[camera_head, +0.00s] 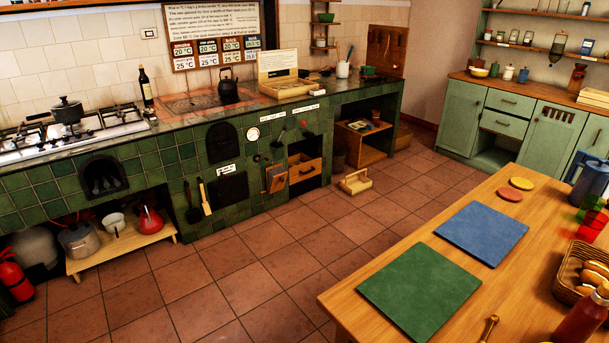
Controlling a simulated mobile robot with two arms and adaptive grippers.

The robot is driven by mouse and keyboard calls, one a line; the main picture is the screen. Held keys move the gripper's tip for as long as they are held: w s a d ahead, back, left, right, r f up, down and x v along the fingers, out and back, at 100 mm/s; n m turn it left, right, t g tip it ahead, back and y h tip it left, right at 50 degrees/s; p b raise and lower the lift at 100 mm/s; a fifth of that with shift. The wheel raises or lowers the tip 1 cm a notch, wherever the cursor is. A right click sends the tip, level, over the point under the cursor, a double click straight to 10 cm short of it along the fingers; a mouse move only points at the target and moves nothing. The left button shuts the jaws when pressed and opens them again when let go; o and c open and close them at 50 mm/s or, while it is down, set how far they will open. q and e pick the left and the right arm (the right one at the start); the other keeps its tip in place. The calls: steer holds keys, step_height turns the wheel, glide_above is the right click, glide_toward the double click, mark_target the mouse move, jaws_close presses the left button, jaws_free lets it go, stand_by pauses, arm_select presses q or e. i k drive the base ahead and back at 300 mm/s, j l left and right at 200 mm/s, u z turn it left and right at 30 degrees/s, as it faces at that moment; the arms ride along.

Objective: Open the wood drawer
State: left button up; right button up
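A wooden drawer (306,172) with a dark handle on its front sits in a dark opening of the green tiled hearth (231,140), near the middle of the view. Dark space shows above and below the drawer front. I cannot tell for certain how far it is pulled out. Neither of my grippers is in view.
A wooden carrier (356,182) stands on the floor right of the drawer. Boards (276,178) hang left of it. A wooden table (462,285) with a green mat (420,289) and blue mat (482,232) fills the lower right. Tiled floor (270,238) between is clear.

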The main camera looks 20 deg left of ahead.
mark_target(310, 166)
steer(key=j+u, duration=0.1)
steer(key=u, duration=0.7)
steer(key=i+j, duration=0.4)
steer(key=j, duration=0.2)
steer(key=i+j+u, duration=0.1)
steer(key=i+j, duration=0.3)
steer(key=j, duration=0.2)
steer(key=i+j, duration=0.4)
steer(key=j, duration=0.15)
steer(key=i+z, duration=0.35)
steer(key=i, duration=0.2)
steer(key=i+j+z, duration=0.15)
steer(key=i+z, duration=0.15)
steer(key=i, duration=0.2)
steer(key=i+j+z, duration=0.35)
steer(key=i, duration=0.2)
steer(key=i+l+z, duration=0.4)
steer(key=i, duration=0.5)
steer(key=i+j+z, duration=0.1)
steer(key=i+z, duration=0.25)
steer(key=i, duration=0.6)
steer(key=i+u, duration=0.5)
steer(key=i+l+u, duration=0.25)
steer(key=u, duration=0.25)
steer(key=i+l+u, duration=0.3)
steer(key=u, duration=0.2)
steer(key=i+l+u, duration=0.25)
steer(key=l+u, duration=0.25)
